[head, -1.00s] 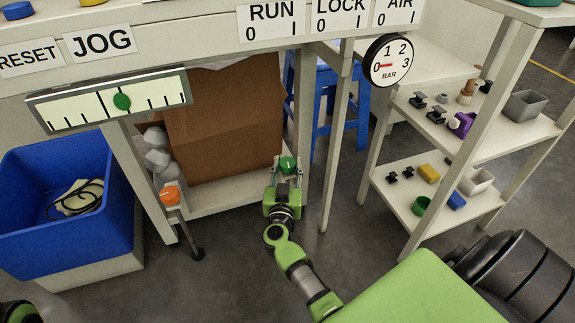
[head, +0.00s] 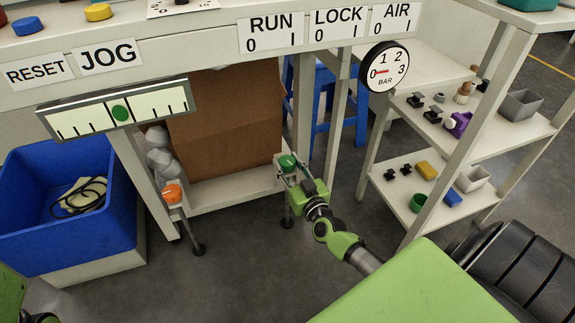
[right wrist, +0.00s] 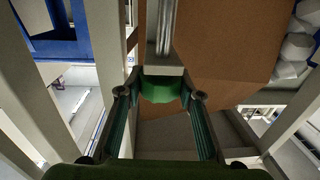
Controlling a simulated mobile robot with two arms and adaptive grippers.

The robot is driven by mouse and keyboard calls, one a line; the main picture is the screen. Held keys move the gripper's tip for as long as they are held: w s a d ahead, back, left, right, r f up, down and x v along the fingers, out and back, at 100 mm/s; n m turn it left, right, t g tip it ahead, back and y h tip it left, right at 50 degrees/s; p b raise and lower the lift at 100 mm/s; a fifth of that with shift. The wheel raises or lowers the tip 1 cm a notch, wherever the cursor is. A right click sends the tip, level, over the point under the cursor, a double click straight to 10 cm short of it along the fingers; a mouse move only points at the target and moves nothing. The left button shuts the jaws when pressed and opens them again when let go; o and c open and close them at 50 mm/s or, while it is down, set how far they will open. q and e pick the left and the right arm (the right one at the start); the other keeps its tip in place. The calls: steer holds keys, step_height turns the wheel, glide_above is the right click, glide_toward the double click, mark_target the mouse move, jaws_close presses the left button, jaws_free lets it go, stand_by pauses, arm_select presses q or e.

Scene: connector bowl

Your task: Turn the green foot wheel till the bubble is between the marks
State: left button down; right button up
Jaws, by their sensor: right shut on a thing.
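The green foot wheel (head: 287,162) sits on the bench's right front leg, with a pale mark on top. My right gripper (head: 288,169) reaches it from the lower right and is shut on it. In the right wrist view the green wheel (right wrist: 160,88) shows between the two fingertips (right wrist: 166,94), below a metal rod. The level vial (head: 160,102) is on the bench front at left. Its green bubble (head: 121,113) lies between the two long marks, close to the middle. Only a bit of my left arm shows at the lower left; its gripper is out of view.
An orange foot wheel (head: 172,194) is on the left leg. A blue bin (head: 40,235) stands at left. A brown carton (head: 225,125) fills the space under the bench. A pressure gauge (head: 388,66) hangs at right, near a shelf (head: 455,205) with small parts.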

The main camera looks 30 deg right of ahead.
steer(key=shift+y, duration=0.3)
steer(key=o, duration=1.1)
steer(key=shift+o, duration=0.3)
steer(key=shift+s+a+f, duration=0.1)
steer(key=shift+s, duration=0.4)
steer(key=s+a, duration=0.1)
steer(key=s, duration=1)
steer(key=shift+a, duration=0.3)
steer(key=shift+w, duration=0.1)
